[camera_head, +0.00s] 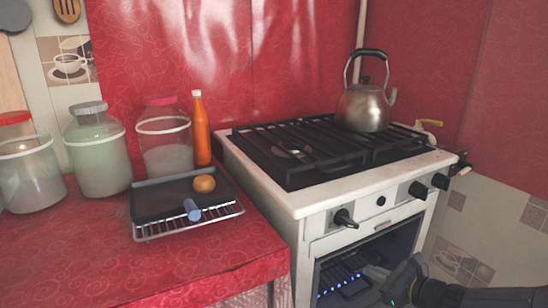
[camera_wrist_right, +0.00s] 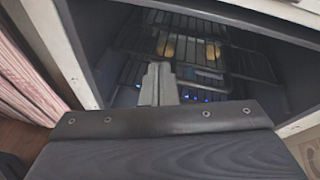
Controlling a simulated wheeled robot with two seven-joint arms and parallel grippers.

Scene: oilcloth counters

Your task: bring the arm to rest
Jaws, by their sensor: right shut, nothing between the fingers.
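My right arm comes in from the lower right of the head view. Its gripper (camera_head: 374,274) is at the open front of the oven (camera_head: 318,262), below the hob. In the right wrist view the fingers of the right gripper (camera_wrist_right: 157,82) are together and empty, pointing into the oven cavity. Wire racks (camera_wrist_right: 196,70) show beyond them, with small yellowish round things (camera_wrist_right: 170,48) on or behind the bars. Their exact place is unclear. My left gripper is not in view.
A kettle (camera_head: 363,107) stands on the hob. On the red counter (camera_head: 205,262) are a dark tray (camera_head: 160,206) with a brown round item (camera_head: 204,184) and a blue item (camera_head: 192,210), several jars (camera_head: 97,150) and an orange bottle (camera_head: 201,130). The counter's front is clear.

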